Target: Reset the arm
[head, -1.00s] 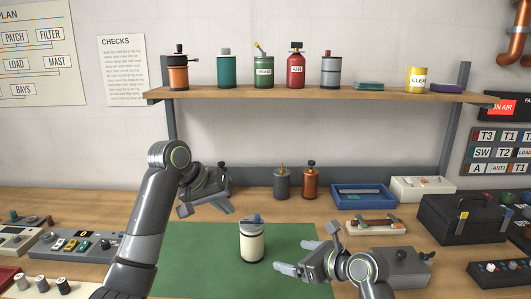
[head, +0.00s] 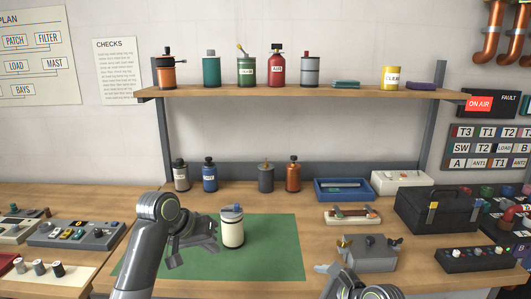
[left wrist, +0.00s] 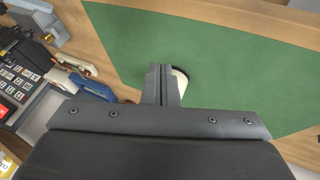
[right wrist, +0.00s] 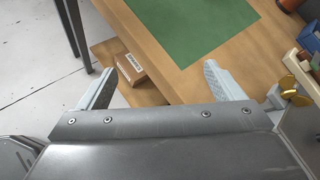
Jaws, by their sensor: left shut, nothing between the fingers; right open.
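My left gripper (head: 208,250) is over the green mat in the head view, left of the cream canister with a blue top (head: 232,227). In the left wrist view its fingers (left wrist: 162,85) are together with nothing between them, and part of the canister (left wrist: 181,80) shows beside them. My right gripper (right wrist: 158,82) has its fingers wide apart and empty in the right wrist view. In the head view only part of the right gripper and arm shows at the bottom edge, right of the green mat (head: 270,262).
A shelf (head: 300,92) with several cans spans the back wall. A grey box (head: 370,252), a blue tray (head: 345,195) and a black toolbox (head: 437,210) stand at right. A switch panel (head: 75,234) lies at left. A cardboard box (right wrist: 130,68) shows below the bench.

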